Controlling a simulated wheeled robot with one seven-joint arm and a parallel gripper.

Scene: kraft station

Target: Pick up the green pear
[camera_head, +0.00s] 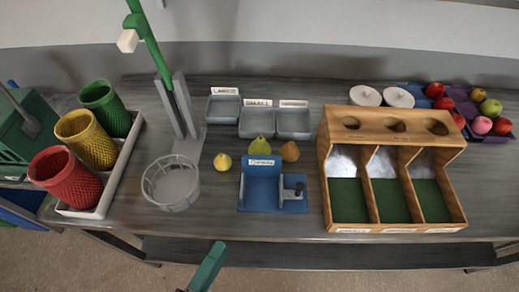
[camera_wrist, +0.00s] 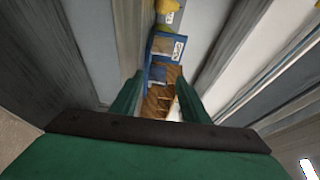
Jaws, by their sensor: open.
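The green pear (camera_head: 260,146) stands on the grey table just behind the blue fixture (camera_head: 262,186), which hides its lower part. A yellow fruit (camera_head: 222,162) is to its left and a brown pear (camera_head: 290,151) to its right. My gripper (camera_wrist: 160,92) is open and empty in the wrist view, its two green fingers apart. The blue fixture (camera_wrist: 163,46) shows small beyond the fingers, with a yellowish fruit (camera_wrist: 168,6) at the top edge; I cannot tell which fruit that is. In the head view only a green part of my arm end shows at the bottom, well short of the pear.
Grey trays (camera_head: 256,121) stand behind the pear. A wooden box (camera_head: 392,170) with green-floored compartments is to the right. A round basket (camera_head: 171,184) and green-armed stand (camera_head: 180,110) are to the left, beside a white tray (camera_head: 122,170) of coloured cups. More fruit (camera_head: 490,107) lies far right.

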